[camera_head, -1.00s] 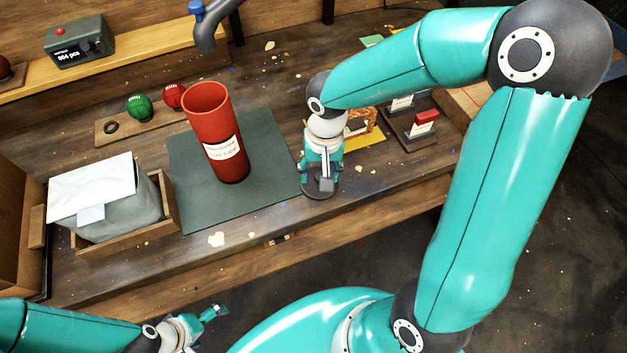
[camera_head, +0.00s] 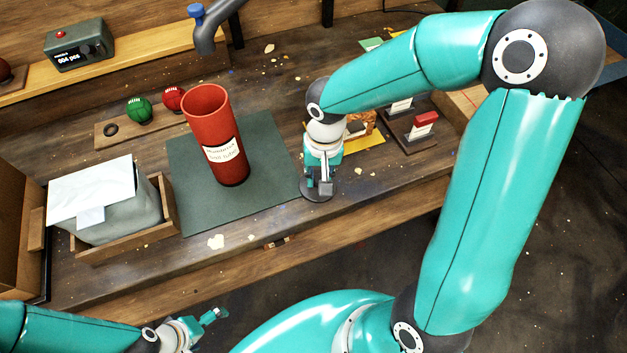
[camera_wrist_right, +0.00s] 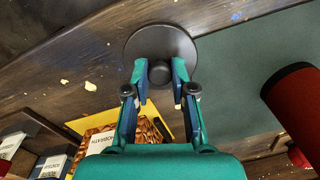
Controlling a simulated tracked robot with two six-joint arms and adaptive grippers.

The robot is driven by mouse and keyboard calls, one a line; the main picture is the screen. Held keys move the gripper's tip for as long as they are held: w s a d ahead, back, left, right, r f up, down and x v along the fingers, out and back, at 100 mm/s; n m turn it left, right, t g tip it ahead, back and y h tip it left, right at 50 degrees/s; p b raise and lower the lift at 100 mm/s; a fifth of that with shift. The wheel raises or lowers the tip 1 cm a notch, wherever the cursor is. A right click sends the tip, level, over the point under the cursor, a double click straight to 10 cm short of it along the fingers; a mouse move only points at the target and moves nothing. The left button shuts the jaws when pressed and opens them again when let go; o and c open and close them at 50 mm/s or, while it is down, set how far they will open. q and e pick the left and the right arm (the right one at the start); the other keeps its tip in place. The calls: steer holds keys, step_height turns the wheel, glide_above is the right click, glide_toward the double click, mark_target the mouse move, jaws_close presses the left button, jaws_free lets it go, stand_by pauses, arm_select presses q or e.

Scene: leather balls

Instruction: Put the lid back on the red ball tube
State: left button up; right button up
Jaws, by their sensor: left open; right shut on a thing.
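The red ball tube (camera_head: 211,125) stands upright on the green mat (camera_head: 262,150), its top open, with a white label on its side. The dark round lid (camera_head: 311,194) is right of the mat, near the bench's front edge. In the right wrist view, the lid (camera_wrist_right: 160,42) shows its knob between my right fingertips. My right gripper (camera_head: 319,184) is shut on the lid's knob. Whether the lid touches the bench, I cannot tell. My left gripper (camera_head: 212,322) is open and empty, in front of the bench at lower left.
A wooden tray with a grey bag (camera_head: 125,215) stands left of the mat. Behind the tube, a green ball (camera_head: 139,109) and a red ball (camera_head: 173,97) rest on a wooden board. A yellow sheet (camera_head: 365,141) and a rack (camera_head: 410,133) lie to the right.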

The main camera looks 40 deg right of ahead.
mark_target(319, 178)
steer(key=shift+r, duration=0.1)
step_height(319, 178, up, 20)
stand_by(0.5)
